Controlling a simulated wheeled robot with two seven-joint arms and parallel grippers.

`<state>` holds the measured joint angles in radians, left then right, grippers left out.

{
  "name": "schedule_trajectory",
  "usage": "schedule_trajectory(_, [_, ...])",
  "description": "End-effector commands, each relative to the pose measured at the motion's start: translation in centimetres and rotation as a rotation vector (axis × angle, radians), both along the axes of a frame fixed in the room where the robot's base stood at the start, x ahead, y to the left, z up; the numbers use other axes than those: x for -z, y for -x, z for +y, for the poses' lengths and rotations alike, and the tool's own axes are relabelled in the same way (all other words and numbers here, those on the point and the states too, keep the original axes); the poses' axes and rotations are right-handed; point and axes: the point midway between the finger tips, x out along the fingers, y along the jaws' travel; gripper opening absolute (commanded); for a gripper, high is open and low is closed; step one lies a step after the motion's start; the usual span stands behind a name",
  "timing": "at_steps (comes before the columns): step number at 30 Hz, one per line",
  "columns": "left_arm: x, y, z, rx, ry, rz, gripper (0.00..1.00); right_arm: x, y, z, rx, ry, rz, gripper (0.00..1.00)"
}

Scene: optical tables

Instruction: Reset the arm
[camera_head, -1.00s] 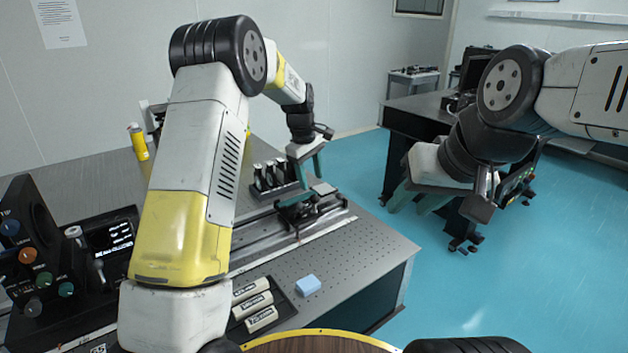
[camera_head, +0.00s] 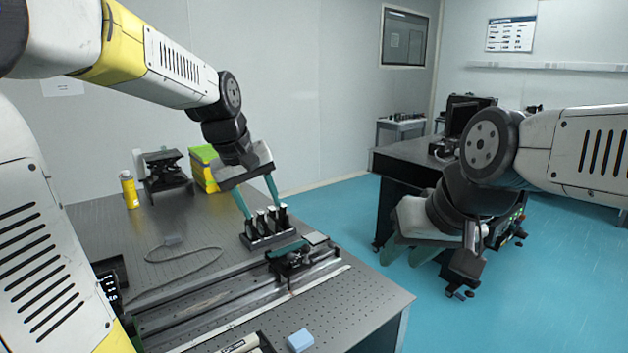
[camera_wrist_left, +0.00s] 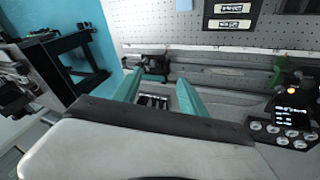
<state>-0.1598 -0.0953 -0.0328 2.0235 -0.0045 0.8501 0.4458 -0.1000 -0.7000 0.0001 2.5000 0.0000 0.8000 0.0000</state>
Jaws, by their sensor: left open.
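My left arm (camera_head: 180,70) reaches in from the upper left, and its gripper (camera_head: 262,212) points down over the optical table (camera_head: 350,310). Its two green fingers are apart and empty. They appear just above or behind a dark rack (camera_head: 268,238) of several small upright parts; I cannot tell whether they touch it. In the left wrist view the open fingers (camera_wrist_left: 158,78) also show, with the rack (camera_wrist_left: 153,101) between them. My right gripper (camera_head: 405,256) hangs at the right over the blue floor, its green fingers apart with nothing visible between them.
A rail (camera_head: 200,305) with a dark mount (camera_head: 292,262) runs in front of the rack. A yellow bottle (camera_head: 129,190), a yellow-green box (camera_head: 205,168), a black stage (camera_head: 165,172) and a cable stand behind. A blue block (camera_head: 300,340) lies near the front edge. Another table (camera_head: 405,165) stands beyond.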

Motion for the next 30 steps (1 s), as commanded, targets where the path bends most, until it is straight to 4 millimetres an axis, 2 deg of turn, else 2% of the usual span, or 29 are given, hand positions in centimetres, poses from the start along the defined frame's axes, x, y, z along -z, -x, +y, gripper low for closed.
schedule_trajectory(1, [-0.8,2.5,0.6,0.035,-0.012,-0.035,0.50,0.0,0.0,0.0,0.000,0.000,0.000,0.36])
schedule_trajectory(6, [-1.1,9.6,1.9,0.170,-0.071,-0.134,0.50,0.0,0.0,0.0,0.000,0.000,0.000,0.36])
schedule_trajectory(9, [-0.6,13.0,2.3,0.238,-0.110,-0.184,0.50,0.0,0.0,0.0,0.000,0.000,0.000,0.36])
schedule_trajectory(12, [0.2,15.4,2.5,0.288,-0.141,-0.221,0.50,0.0,0.0,0.0,0.000,0.000,0.000,0.36])
schedule_trajectory(15, [0.8,16.9,2.6,0.321,-0.162,-0.243,0.50,0.0,0.0,0.0,0.000,0.000,0.000,0.36])
schedule_trajectory(18, [1.1,17.5,2.7,0.336,-0.172,-0.252,0.50,0.0,0.0,0.0,0.000,0.000,0.000,0.36])
schedule_trajectory(30, [1.1,17.5,2.7,0.338,-0.173,-0.253,0.50,0.0,0.0,0.0,0.000,0.000,0.000,0.36])
